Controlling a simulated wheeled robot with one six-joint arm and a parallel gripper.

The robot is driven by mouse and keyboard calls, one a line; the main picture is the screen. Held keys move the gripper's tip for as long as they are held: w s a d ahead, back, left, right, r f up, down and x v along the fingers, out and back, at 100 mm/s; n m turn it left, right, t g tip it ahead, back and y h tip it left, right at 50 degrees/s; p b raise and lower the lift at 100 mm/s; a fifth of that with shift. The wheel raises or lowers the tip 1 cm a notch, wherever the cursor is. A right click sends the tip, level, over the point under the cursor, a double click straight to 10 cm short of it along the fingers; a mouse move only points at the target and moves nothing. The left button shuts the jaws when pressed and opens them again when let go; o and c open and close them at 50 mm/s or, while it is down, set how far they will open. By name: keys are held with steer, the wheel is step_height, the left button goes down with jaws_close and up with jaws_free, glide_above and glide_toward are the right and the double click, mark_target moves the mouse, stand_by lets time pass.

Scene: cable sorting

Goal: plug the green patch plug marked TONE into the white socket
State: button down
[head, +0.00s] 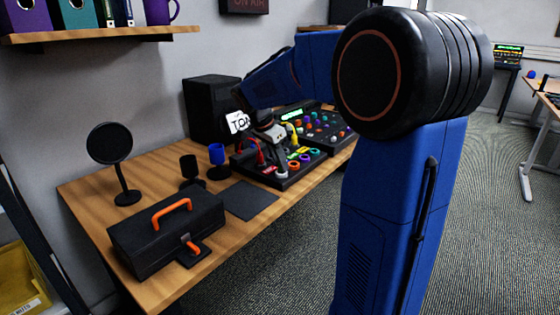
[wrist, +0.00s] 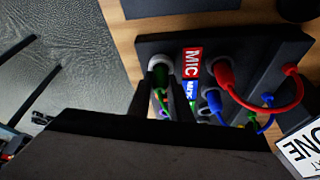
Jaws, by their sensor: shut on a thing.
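My gripper (wrist: 162,92) is shut on the green plug (wrist: 161,74), whose green end shows between the fingers in the wrist view. A pale ring shows around or right behind this green end; I cannot tell whether the plug is inside it. In the head view, my gripper (head: 280,148) points down at the black patch panel (head: 283,181). A white tag reading TO… (head: 237,121) hangs beside my wrist; its lettering also shows in the wrist view (wrist: 302,150).
A red plug (wrist: 222,74) with a looping red cable sits beside a red MIC label (wrist: 193,62). Blue and yellow cables are close by.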

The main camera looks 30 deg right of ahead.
steer(key=c, duration=1)
jaws_free()
steer(key=shift+c, duration=0.2)
steer(key=shift+r, duration=3.5)
steer(key=s+a+f+n+t+y, duration=0.1)
steer(key=s+a+f+n, duration=0.3)
steer(key=s, duration=0.6)
steer(key=s+a+f+n+t+y, duration=0.2)
steer(key=s+a+f+n, duration=0.2)
steer(key=s, duration=0.6)
steer(key=s+a+f+n+t+y, duration=0.1)
steer(key=s+a+f+n, duration=0.3)
steer(key=s+a+n, duration=0.3)
steer(key=s+n, duration=0.2)
steer(key=s, duration=0.1)
steer(key=shift+f+y, duration=0.3)
steer(key=shift+f, duration=0.1)
